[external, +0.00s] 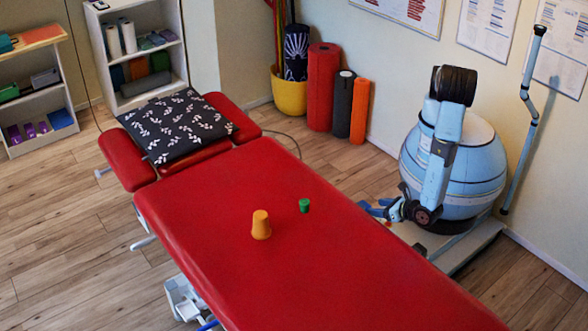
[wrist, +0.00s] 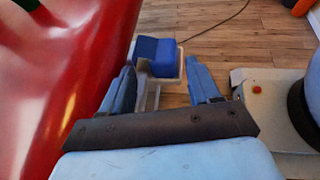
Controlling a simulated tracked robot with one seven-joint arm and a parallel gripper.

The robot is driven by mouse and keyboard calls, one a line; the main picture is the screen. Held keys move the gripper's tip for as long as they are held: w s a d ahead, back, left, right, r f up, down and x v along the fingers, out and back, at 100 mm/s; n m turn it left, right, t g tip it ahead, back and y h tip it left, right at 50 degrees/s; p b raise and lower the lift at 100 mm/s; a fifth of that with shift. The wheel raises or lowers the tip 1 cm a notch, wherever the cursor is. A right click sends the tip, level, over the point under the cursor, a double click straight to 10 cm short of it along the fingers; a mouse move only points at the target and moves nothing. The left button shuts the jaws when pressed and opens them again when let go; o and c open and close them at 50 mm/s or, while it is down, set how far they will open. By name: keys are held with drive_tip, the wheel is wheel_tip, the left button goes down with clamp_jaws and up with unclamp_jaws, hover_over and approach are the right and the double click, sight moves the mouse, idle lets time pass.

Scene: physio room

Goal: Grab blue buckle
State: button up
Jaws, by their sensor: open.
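A blue blocky object (wrist: 155,52) shows in the wrist view, beside the red couch and over a pale frame. It is the only loose-looking blue thing there, but I cannot tell for sure that it is a buckle. In the external view I do not see it; the couch may hide it. My gripper (wrist: 160,67) is open, with one finger on each side of the view, and the blue object shows beyond the gap, not held. In the external view my gripper (external: 374,209) is low by the right edge of the couch.
Rolled mats (external: 322,88) stand by the wall. A cable (wrist: 222,24) lies on the floor.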

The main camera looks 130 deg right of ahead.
sight(367, 206)
drive_tip(key=shift+x, duration=2.75)
drive_tip(key=shift+f, duration=0.1)
drive_tip(key=shift+c, duration=0.2)
drive_tip(key=shift+a, duration=0.1)
drive_tip(key=c, duration=0.9)
